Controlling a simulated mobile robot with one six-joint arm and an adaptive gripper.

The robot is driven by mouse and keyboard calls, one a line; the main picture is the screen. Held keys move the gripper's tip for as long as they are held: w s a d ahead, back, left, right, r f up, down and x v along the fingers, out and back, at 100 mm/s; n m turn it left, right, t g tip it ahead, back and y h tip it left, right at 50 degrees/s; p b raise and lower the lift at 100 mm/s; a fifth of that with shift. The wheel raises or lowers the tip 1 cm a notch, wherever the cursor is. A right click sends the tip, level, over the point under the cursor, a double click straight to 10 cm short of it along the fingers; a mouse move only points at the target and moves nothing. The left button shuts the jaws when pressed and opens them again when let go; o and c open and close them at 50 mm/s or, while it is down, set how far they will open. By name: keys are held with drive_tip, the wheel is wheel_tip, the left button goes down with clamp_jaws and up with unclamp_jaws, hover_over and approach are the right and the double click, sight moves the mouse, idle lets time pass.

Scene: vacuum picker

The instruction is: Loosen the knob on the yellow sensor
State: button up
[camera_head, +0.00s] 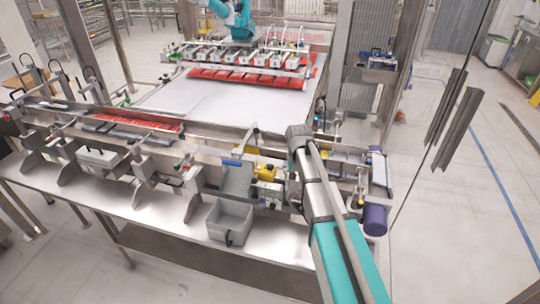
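A small yellow sensor (265,173) sits on the front side of the conveyor frame, just right of a grey plate. Its knob is too small to make out. Another yellow part (244,151) shows just behind and to the left. The dark grey end of my arm, with my gripper (297,134), is above the conveyor, to the right of and beyond the yellow sensor in the picture. My arm comes in from the bottom right. The fingers cannot be made out, so I cannot tell whether they are open or shut.
A grey open bin (229,221) stands on the white bench (150,215) in front of the conveyor. A blue-handled clamp (232,163) is left of the sensor. A purple cylinder (375,220) stands at the conveyor's right end.

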wheel_tip(320, 180, up, 9)
drive_tip(key=m+p, duration=0.1)
drive_tip(key=p, duration=0.7)
hover_over(270, 165)
drive_tip(key=shift+f, duration=0.1)
wheel_tip(270, 165, down, 14)
drive_tip(key=b, duration=1.4)
drive_tip(key=shift+r, duration=0.2)
clamp_jaws()
